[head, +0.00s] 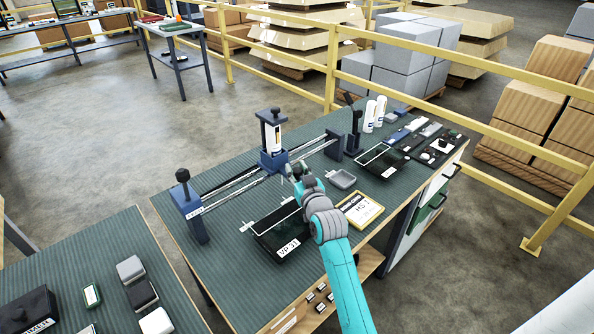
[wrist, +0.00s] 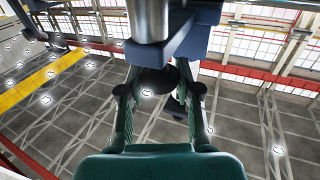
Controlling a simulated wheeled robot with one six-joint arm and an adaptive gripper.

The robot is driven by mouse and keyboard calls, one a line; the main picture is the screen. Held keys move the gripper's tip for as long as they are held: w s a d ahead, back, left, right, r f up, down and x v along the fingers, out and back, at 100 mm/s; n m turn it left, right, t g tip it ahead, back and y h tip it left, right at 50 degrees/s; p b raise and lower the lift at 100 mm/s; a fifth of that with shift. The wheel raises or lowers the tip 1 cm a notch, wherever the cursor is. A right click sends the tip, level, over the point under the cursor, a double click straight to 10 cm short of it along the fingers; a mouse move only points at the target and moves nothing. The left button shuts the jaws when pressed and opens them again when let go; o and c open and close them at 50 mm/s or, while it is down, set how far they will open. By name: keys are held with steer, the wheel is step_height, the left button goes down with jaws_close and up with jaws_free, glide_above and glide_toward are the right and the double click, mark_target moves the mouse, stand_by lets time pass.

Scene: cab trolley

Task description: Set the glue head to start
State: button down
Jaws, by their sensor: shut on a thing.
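The glue head (head: 272,158) is a blue carriage with an upright white cartridge, on a pair of rails over the green bench. It sits near the middle of the rails, between the left end block (head: 189,205) and the right end block (head: 334,145). A small label on the left block is too small to read surely. My gripper (head: 293,172) is at the front of the head. In the wrist view, its fingers close around a dark round knob (wrist: 153,82) under the blue bracket and silver nozzle (wrist: 147,22). My gripper partly hides the head's lower front.
A dark panel marked VP 31 (head: 289,246), a grey tray (head: 342,179) and a yellow-edged card (head: 360,210) lie in front of the rails. Another dark panel (head: 381,160), two white bottles and small parts are at right. A yellow railing (head: 332,68) stands behind the bench.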

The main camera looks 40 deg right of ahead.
steer(key=shift+a, duration=0.1)
steer(key=c, duration=0.8)
jaws_free()
steer(key=shift+o, duration=0.2)
steer(key=v, duration=1.2)
